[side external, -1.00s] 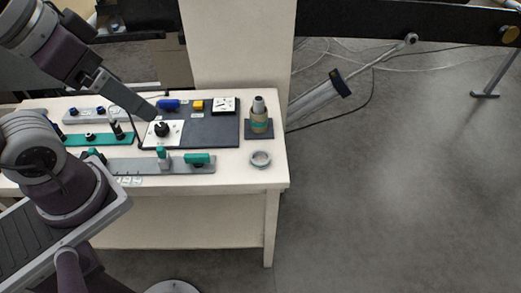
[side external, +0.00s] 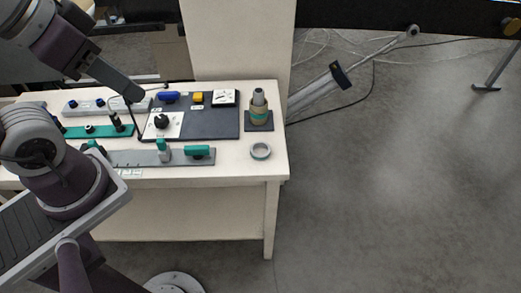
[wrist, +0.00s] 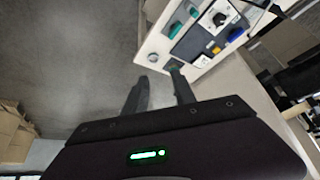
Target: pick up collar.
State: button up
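The collar, seemingly the grey ring (side external: 260,151), lies flat on the pale table near its right front corner. It appears small near the table corner in the wrist view (wrist: 153,57). My gripper (side external: 138,97) is in the air above the left part of the table, well left of the ring and apart from it. In the wrist view my gripper (wrist: 160,76) has its two dark fingers spread with a gap between them and nothing held.
A grey rail with green handles (side external: 197,152) runs along the front. Bare tabletop surrounds the ring.

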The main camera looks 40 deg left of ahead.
jog(key=n+g, duration=0.6)
jog(key=n, duration=2.1)
send_over(260, 142)
notch_tip(260, 142, down, 26)
notch_tip(260, 142, down, 7)
jog(key=shift+r, duration=0.2)
grip_shut()
